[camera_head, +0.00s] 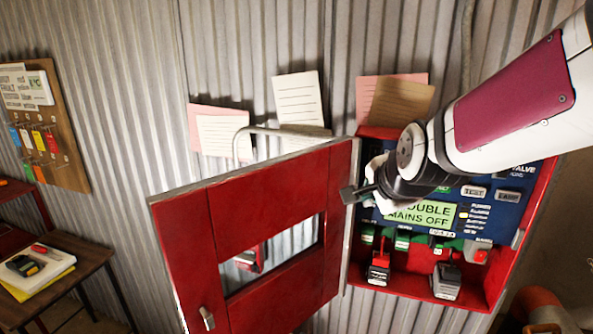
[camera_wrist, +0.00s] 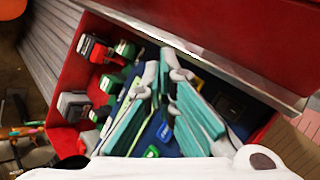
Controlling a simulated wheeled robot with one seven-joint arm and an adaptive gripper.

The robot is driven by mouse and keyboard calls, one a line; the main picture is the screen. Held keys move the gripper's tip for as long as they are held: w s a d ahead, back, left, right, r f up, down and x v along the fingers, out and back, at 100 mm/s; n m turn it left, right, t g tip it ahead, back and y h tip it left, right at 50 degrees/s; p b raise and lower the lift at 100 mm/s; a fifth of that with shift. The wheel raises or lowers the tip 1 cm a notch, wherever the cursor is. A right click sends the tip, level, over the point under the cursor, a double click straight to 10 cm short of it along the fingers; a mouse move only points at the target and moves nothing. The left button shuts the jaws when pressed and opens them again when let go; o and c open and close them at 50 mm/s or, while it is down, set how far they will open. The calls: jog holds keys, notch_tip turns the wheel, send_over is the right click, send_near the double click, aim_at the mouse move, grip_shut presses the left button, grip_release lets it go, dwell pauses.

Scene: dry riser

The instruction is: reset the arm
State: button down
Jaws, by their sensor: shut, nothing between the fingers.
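My gripper (camera_head: 352,194) is in front of the open red cabinet, close to the hinge side of its door, with its dark fingertips pointing left. In the wrist view my gripper (camera_wrist: 164,72) shows two teal-padded fingers, shut with nothing between them. My white arm with a maroon panel reaches in from the upper right and hides part of the cabinet's blue panel (camera_head: 392,213). I cannot tell whether the fingertips touch the door.
The red door (camera_head: 240,212) with a cut-out window swings out to the left. Inside the cabinet (camera_head: 410,291) are a green display (camera_head: 425,214) and two grey-and-black blocks (camera_head: 446,281) (camera_head: 378,269).

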jog(key=s+d+n+g, duration=0.1)
jog(key=s+n+g, duration=0.3)
jog(key=s+n, duration=1.1)
jog(key=s, duration=0.8)
jog(key=shift+s+d+r+b, duration=0.25)
jog(key=shift+r+b, duration=0.05)
jog(key=shift+r, duration=0.05)
